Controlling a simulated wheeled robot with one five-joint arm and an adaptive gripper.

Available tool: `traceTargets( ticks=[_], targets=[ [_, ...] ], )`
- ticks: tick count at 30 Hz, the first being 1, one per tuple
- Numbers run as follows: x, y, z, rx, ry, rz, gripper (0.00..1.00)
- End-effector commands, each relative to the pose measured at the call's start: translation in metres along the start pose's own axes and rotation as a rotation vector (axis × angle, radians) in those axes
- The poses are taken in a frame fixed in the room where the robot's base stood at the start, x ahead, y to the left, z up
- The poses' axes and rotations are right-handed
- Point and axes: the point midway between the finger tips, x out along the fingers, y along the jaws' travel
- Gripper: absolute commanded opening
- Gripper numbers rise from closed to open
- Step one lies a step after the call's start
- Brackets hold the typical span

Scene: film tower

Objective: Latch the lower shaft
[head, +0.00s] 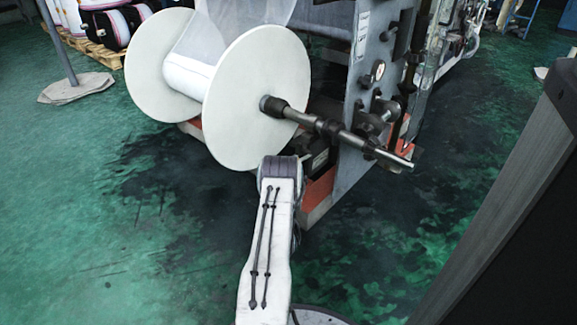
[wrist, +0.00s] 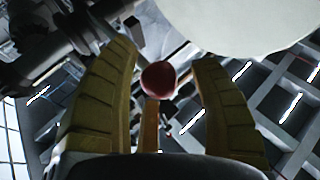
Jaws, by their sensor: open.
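The lower shaft (head: 345,137) is a dark and metallic rod that sticks out to the right from a white film reel (head: 255,100). In the wrist view, my gripper (wrist: 168,56) is open, with one yellowish finger on each side. A dull red round knob (wrist: 158,79) shows between the fingers, near their tips. Whether they touch it cannot be told. An orange-brown strip (wrist: 150,125) shows below the knob. Dark shaft parts (wrist: 75,35) lie at upper left, and the reel's pale disc (wrist: 240,20) at upper right. In the head view my gripper is hidden beyond my arm.
The grey machine frame (head: 350,85) with bolts and brackets stands right behind the shaft. A grey stand foot (head: 76,88) and a pallet of rolls (head: 105,25) are at left. The green floor (head: 70,200) at left is clear. A dark panel edge (head: 515,200) fills the right.

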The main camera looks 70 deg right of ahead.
Motion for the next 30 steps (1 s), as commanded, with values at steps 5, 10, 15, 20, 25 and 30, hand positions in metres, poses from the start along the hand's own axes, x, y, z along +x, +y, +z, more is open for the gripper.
traceTargets(
  ticks=[5, 10, 15, 20, 25, 30],
  targets=[
    [0.0, -0.0001, 0.0002, 0.0, 0.0, 0.0, 0.49],
    [0.0, -0.0001, 0.0003, 0.0, -0.001, 0.0, 0.34],
    [0.0001, -0.0002, 0.0001, 0.0, 0.0, 0.0, 0.19],
    [0.0002, -0.0003, -0.0002, 0.0, 0.001, 0.0, 0.05],
    [0.0006, -0.0003, -0.0005, 0.0, 0.002, 0.0, 0.0],
    [0.0068, 0.0017, -0.0009, 0.009, -0.009, 0.002, 0.0]
  ],
)
